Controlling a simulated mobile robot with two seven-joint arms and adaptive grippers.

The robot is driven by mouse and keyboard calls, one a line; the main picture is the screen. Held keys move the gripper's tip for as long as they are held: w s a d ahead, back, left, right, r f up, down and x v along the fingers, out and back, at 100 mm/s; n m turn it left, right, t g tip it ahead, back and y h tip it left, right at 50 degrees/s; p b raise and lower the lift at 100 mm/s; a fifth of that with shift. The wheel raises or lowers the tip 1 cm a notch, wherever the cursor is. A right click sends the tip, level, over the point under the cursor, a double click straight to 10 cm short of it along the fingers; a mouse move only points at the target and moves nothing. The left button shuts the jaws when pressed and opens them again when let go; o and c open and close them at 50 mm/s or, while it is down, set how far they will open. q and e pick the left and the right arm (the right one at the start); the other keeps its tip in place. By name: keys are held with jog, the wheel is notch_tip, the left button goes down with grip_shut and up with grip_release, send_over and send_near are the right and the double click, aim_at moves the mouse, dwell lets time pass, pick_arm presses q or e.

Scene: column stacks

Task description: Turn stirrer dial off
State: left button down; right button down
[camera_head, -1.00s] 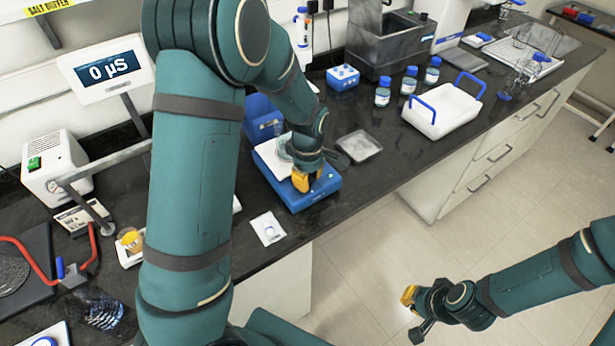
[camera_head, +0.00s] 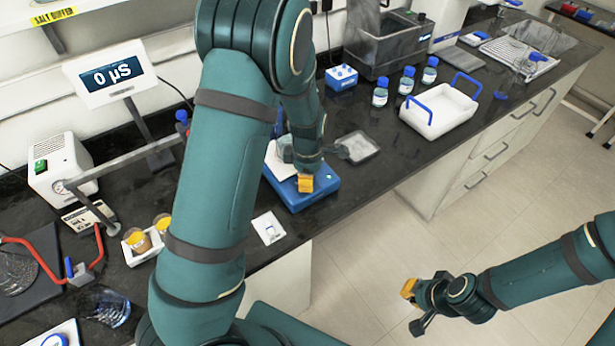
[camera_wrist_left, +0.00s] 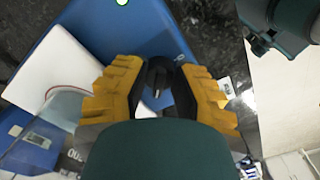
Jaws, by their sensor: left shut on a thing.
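The stirrer is a blue slab (camera_head: 318,196) with a white top plate, on the black bench in the head view. In the left wrist view, its blue body (camera_wrist_left: 110,35) and white plate (camera_wrist_left: 50,70) show, with a lit green spot at the top edge. My left gripper (camera_wrist_left: 160,82) has its yellow fingers on both sides of a dark dial (camera_wrist_left: 158,72) at the stirrer's front edge and is shut on it. The fingers and wrist hide part of the dial, so its setting cannot be read. My right gripper (camera_head: 411,300) hangs over the floor, away from the bench, its opening unclear.
A clear vessel (camera_head: 286,148) stands on the stirrer, partly behind my left wrist. A grey square dish (camera_head: 358,147) lies to its right, a small white square item (camera_head: 268,228) to its front left. A white tray with blue handles (camera_head: 438,118) and several blue-capped bottles stand farther right.

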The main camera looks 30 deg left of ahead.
pick_arm(q)
jog(key=shift+s+d+f, duration=0.1)
jog(key=shift+s+f, duration=0.05)
jog(key=c, duration=0.7)
grip_release()
jog(key=shift+r, duration=0.2)
jog(key=shift+w+r, duration=0.25)
jog(key=shift+r, duration=0.1)
jog(key=r, duration=1.1)
jog(key=shift+s, duration=0.25)
